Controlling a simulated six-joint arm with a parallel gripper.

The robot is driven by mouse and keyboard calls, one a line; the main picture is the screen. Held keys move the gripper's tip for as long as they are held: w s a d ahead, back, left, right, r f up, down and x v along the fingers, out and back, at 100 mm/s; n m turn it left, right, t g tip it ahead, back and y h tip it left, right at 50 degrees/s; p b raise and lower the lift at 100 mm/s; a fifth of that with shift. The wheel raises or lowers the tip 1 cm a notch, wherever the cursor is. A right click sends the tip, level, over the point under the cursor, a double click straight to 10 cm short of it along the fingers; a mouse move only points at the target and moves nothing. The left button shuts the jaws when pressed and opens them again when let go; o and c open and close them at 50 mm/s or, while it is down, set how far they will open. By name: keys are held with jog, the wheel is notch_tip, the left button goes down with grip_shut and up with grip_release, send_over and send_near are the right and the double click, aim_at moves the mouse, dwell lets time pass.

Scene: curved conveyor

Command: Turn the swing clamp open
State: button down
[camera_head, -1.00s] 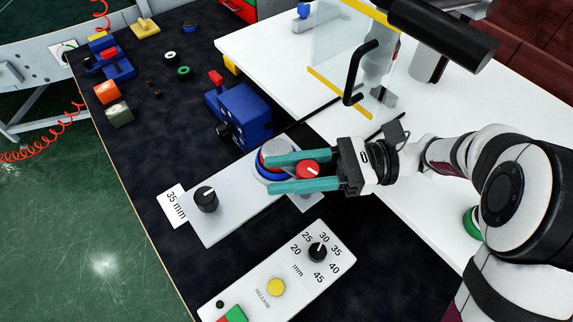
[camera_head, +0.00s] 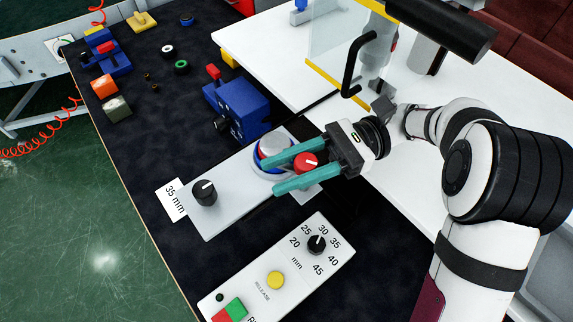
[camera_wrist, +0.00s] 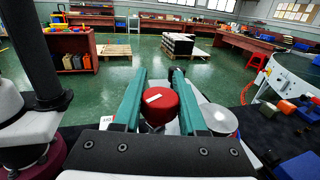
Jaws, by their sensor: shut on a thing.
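The swing clamp shows as a red round knob (camera_head: 306,160) with a white mark, at the right end of a light grey plate (camera_head: 235,190). My gripper (camera_head: 270,177) has two teal fingers on either side of this knob and is shut on it. In the wrist view the red knob (camera_wrist: 160,103) sits between the teal fingers. A silver disc (camera_head: 274,146) in a blue ring lies beside the knob, partly behind the upper finger. The disc also shows in the wrist view (camera_wrist: 218,118). The clamp's lower part is hidden.
A black knob (camera_head: 204,192) stands on the plate by a "35 mm" label (camera_head: 173,200). A blue block device (camera_head: 238,106) stands just behind. A dial panel (camera_head: 290,270) with a yellow button lies in front. A clear guard with a black handle (camera_head: 352,68) rises behind the gripper.

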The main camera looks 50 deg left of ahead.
jog(key=shift+c, duration=2.3)
grip_release()
jog(key=m+t+y, duration=0.1)
jog(key=y, duration=0.1)
jog(key=m+t+y, duration=0.1)
jog(key=m+y, duration=0.1)
jog(key=a+m+t+y, duration=0.1)
jog(key=m+y, duration=0.1)
jog(key=y, duration=0.1)
jog(key=shift+w+t, duration=0.25)
jog(key=shift+t, duration=0.15)
jog(key=w+d+m+y, duration=0.1)
jog(key=w+d, duration=1)
jog(key=s+d+f+n+t+h, duration=0.1)
jog(key=s+d+f+t+h, duration=0.2)
jog(key=d, duration=0.6)
jog(key=s+d+f+n+t+h, duration=0.2)
jog(key=s+d+f+t+h, duration=0.1)
jog(key=s+d+t+h, duration=0.4)
jog(key=shift+s+d+f+t+h, duration=0.35)
jog(key=shift+s+d+t, duration=0.55)
jog(key=shift+t, duration=0.8)
